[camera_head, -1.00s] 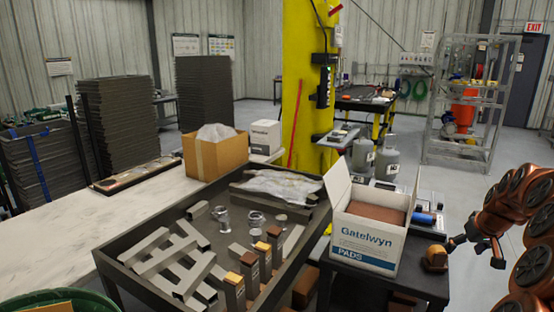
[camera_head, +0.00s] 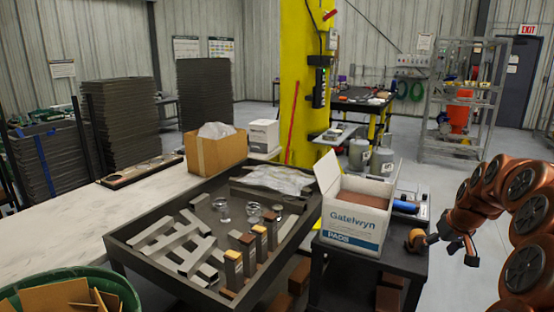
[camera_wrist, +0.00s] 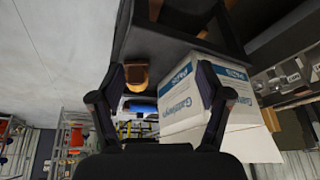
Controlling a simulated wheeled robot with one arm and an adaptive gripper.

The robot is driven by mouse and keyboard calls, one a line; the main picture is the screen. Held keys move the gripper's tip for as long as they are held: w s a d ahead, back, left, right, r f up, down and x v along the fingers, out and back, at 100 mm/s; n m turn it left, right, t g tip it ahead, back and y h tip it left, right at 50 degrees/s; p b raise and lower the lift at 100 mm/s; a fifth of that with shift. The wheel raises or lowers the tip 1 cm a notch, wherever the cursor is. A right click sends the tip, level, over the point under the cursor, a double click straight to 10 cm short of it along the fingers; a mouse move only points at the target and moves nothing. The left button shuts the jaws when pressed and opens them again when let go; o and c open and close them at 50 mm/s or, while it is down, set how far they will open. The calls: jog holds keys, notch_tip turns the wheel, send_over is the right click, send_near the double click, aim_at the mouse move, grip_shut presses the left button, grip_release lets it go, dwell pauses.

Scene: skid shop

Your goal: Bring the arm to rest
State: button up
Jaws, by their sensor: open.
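My gripper (camera_head: 454,243) is at the right of the head view, at the end of my orange-brown arm. Its fingers are spread and nothing is between them. In the wrist view my gripper (camera_wrist: 164,92) shows both dark fingers apart. A small orange-brown object (camera_head: 415,239) sits at the right edge of the small dark table (camera_head: 408,264), just left of the fingers and apart from them as far as I can tell. It also shows in the wrist view (camera_wrist: 136,76), beyond the left finger.
An open white Gatelvryn pads box (camera_head: 355,221) stands on the small table, with a blue cylinder (camera_head: 405,206) behind it. A dark tray table (camera_head: 150,262) holds metal bars and glass jars. A wire shelf (camera_head: 465,100) stands behind. Floor right of the small table is clear.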

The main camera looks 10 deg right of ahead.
jog(key=s+a+r+n+g+y, duration=0.1)
jog(key=s+a, duration=0.3)
jog(key=a, duration=0.8)
jog(key=s+a+r+n+g+y, duration=0.1)
jog(key=s+a, duration=0.4)
jog(key=a, duration=0.6)
jog(key=s+a+f+g, duration=0.1)
jog(key=s+a, duration=0.3)
jog(key=s, duration=0.4)
jog(key=s+a+f+g+h, duration=0.1)
jog(key=s+a+f+g, duration=0.1)
jog(key=s, duration=0.7)
jog(key=s+a+f+g, duration=0.1)
jog(key=s+a+f, duration=0.1)
jog(key=s+a, duration=0.3)
jog(key=s, duration=0.3)
jog(key=shift+s+a+h, duration=0.2)
jog(key=shift+a+h, duration=0.1)
